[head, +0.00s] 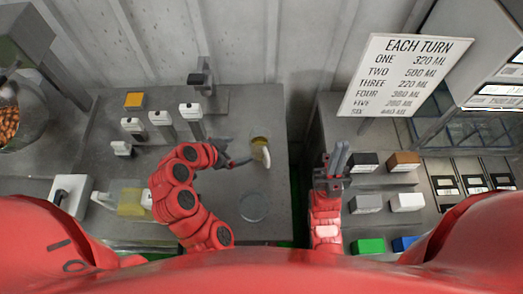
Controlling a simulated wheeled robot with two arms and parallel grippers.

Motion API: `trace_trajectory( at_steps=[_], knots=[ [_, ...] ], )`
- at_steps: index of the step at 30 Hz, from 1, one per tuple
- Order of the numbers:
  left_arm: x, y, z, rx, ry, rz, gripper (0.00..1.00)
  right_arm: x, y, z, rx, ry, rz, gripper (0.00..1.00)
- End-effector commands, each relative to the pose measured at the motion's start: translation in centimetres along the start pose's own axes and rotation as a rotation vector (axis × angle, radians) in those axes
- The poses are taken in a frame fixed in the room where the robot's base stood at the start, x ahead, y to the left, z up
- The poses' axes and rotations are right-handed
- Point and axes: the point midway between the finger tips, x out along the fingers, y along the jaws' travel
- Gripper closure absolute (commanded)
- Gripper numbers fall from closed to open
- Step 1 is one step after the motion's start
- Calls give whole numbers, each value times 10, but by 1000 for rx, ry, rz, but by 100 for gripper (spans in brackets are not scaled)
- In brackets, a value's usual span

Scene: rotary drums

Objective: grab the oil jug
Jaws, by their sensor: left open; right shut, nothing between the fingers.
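A small jug (261,153) with a yellowish top and a pale side stands on the grey counter, left of the gap; I take it for the oil jug. My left gripper (236,153) is open just left of the jug, its dark fingers pointing toward it. One finger reaches close to the jug; I cannot tell whether they touch. My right gripper (340,158) is shut and empty, pointing up over the right counter's left edge, well apart from the jug.
A clear round dish (253,207) sits below the jug. White-topped dispensers (190,110) stand behind my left arm. A yellowish container (131,202) lies at left. A dark gap (299,150) separates the counters. Coloured blocks (403,161) and a sign (405,75) are at right.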

Motion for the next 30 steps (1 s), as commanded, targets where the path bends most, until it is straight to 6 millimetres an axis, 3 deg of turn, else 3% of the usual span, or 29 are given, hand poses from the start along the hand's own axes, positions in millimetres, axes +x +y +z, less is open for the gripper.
trace_trajectory(
  at_steps=[11,26,30],
  knots=[
    [19,4,5,0,-7,9,0,-31,-2,5,0,0,0,100],
    [42,5,2,-3,0,12,0,-48,-2,8,0,0,0,100],
    [60,5,4,-3,-6,14,0,-55,-3,9,0,0,0,100]
  ],
)
